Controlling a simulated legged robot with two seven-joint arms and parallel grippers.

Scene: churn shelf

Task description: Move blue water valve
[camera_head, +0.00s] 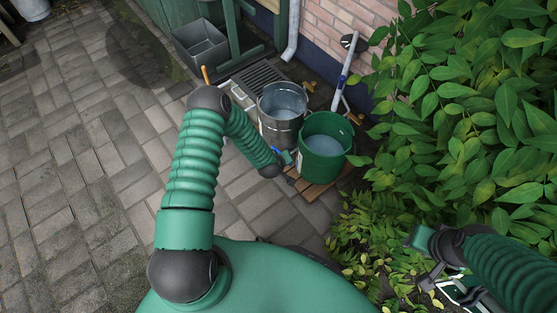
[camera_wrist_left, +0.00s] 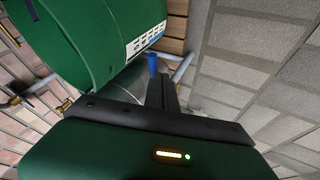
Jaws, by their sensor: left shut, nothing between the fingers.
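The blue water valve (camera_wrist_left: 153,63) shows in the left wrist view as a small blue handle on a grey pipe (camera_wrist_left: 183,68), just beyond my fingertips. In the head view a small bit of blue (camera_head: 276,151) shows beside the end of my left arm. My left gripper (camera_wrist_left: 161,82) is shut and empty, its fingers together close to the blue handle; I cannot tell whether they touch it. In the head view the left gripper (camera_head: 287,157) is mostly hidden by my arm. My right gripper (camera_head: 432,281) is at the lower right, far from the valve, its jaws unclear.
A metal bucket (camera_head: 283,113) and a green bucket (camera_head: 322,146) of water stand near the gripper on wooden slats (camera_head: 315,188). A brick wall (camera_head: 335,30), a downpipe (camera_head: 293,32) and dense leaves (camera_head: 470,90) lie behind and right. Paving (camera_head: 80,180) on the left is clear.

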